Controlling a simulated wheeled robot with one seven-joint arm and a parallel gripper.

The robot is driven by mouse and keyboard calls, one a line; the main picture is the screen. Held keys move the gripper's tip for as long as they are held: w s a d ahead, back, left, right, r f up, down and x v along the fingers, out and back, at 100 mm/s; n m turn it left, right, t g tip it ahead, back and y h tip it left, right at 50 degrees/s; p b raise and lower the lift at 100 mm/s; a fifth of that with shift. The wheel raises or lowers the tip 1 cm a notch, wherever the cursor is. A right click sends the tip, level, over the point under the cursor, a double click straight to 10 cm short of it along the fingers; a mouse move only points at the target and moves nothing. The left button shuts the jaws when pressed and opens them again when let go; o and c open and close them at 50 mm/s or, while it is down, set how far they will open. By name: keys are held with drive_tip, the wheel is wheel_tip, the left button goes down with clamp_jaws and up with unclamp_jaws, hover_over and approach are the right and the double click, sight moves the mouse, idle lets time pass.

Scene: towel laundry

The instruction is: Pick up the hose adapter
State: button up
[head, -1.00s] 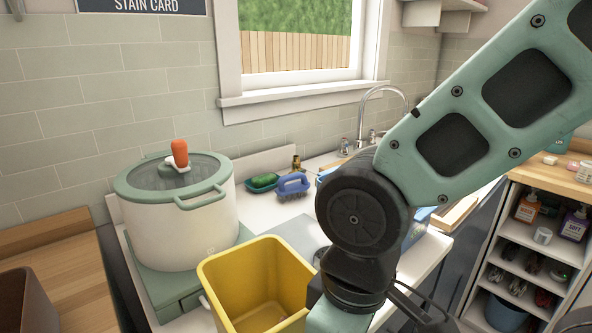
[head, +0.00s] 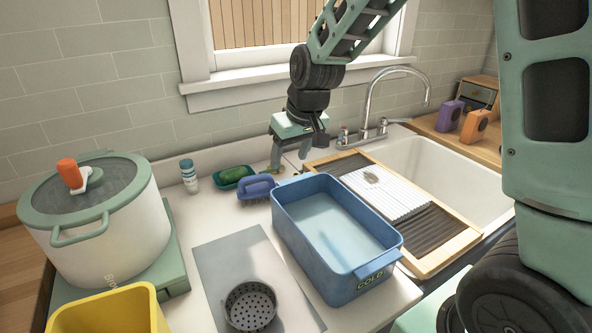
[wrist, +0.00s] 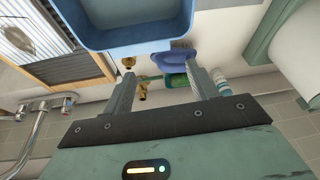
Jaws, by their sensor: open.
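A small brass fitting that looks like the hose adapter (wrist: 142,90) shows in the wrist view between my finger lines, close to the left finger. A second brass piece (wrist: 128,63) shows nearer the blue tub; I cannot tell whether it is separate. In the head view a bit of brass (head: 275,170) shows on the counter behind the tub, beside my fingertips and partly hidden. My gripper (head: 291,161) is open and empty, pointing down by the wall. Contact with the brass cannot be told.
A blue tub (head: 283,222) marked COLD stands in front. A blue brush (head: 257,187), a green sponge in a dish (head: 232,178) and a small bottle (head: 188,176) are close on the left. The tap (head: 370,105) and washboard (head: 385,195) lie right.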

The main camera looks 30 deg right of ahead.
drive_tip(key=m+h, duration=0.1)
approach(296, 174)
drive_tip(key=shift+t, duration=0.4)
drive_tip(key=p+x, duration=0.1)
drive_tip(key=x, duration=0.1)
drive_tip(key=s+p+x, duration=0.1)
drive_tip(key=p+x, duration=0.1)
drive_tip(key=shift+w+f, duration=0.1)
drive_tip(key=shift+f, duration=0.2)
drive_tip(key=shift+p+x, duration=1.1)
drive_tip(key=shift+x, duration=2.05)
drive_tip(key=c, duration=1.1)
